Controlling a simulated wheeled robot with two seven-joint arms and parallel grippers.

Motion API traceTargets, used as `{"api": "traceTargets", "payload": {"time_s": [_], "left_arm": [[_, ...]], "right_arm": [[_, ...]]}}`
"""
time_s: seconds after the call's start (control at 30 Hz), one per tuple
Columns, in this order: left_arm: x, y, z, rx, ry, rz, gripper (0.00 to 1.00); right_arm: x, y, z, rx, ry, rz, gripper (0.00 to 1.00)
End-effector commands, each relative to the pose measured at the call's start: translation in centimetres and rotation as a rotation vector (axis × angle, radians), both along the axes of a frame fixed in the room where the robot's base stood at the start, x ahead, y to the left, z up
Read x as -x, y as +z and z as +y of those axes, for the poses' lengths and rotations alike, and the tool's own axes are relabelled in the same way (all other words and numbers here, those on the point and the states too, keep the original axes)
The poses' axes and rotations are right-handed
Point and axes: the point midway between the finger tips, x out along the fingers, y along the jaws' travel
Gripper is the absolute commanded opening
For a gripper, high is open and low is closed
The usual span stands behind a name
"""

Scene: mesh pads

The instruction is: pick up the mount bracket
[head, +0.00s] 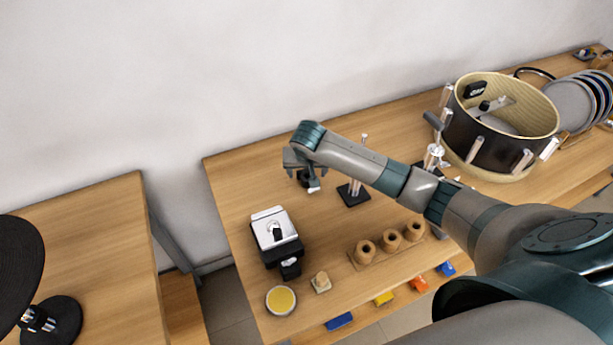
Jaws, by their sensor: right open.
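My right gripper (305,173) is open, pointing down over the back left part of the right-hand wooden table. A small dark part with a grey-blue end (311,186) shows just below and between its fingers; it looks like the mount bracket, but it is partly hidden by the gripper. I cannot tell whether the fingers touch it. My right arm comes in from the lower right and crosses above the table. My left gripper is not in view.
A black-and-silver device (272,228) and a yellow-topped round tin (281,300) stand at the table's left. A rod on a black base (353,193) stands right of the gripper. A wooden block with several round holders (366,252) is in front. A drum shell (470,132) stands farther right.

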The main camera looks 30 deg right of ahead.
Motion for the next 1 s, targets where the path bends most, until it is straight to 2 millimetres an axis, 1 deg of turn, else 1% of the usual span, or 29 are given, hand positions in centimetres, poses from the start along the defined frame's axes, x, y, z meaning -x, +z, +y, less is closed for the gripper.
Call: {"api": "traceTargets", "payload": {"time_s": [0.03,0.2,0.3,0.43,0.57,0.97,1.0], "left_arm": [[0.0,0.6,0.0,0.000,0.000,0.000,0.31],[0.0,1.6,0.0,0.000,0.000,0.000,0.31],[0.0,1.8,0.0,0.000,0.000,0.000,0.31],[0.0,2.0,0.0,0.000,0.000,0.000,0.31],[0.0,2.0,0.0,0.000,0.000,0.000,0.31],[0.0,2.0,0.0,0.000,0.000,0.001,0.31],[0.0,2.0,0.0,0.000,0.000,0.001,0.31]], "right_arm": [[-0.2,-0.1,0.0,0.000,0.000,0.001,0.66],[-0.9,-1.7,0.1,0.002,0.000,0.002,0.66],[-1.2,-2.8,-0.1,0.001,-0.001,0.002,0.66],[-1.5,-3.7,-0.2,0.002,0.000,0.002,0.66],[-1.6,-4.0,-0.3,0.000,0.001,0.000,0.66],[-1.6,-3.9,-0.3,0.000,0.001,0.000,0.66],[-1.6,-3.9,-0.3,0.000,0.001,0.000,0.59]]}}
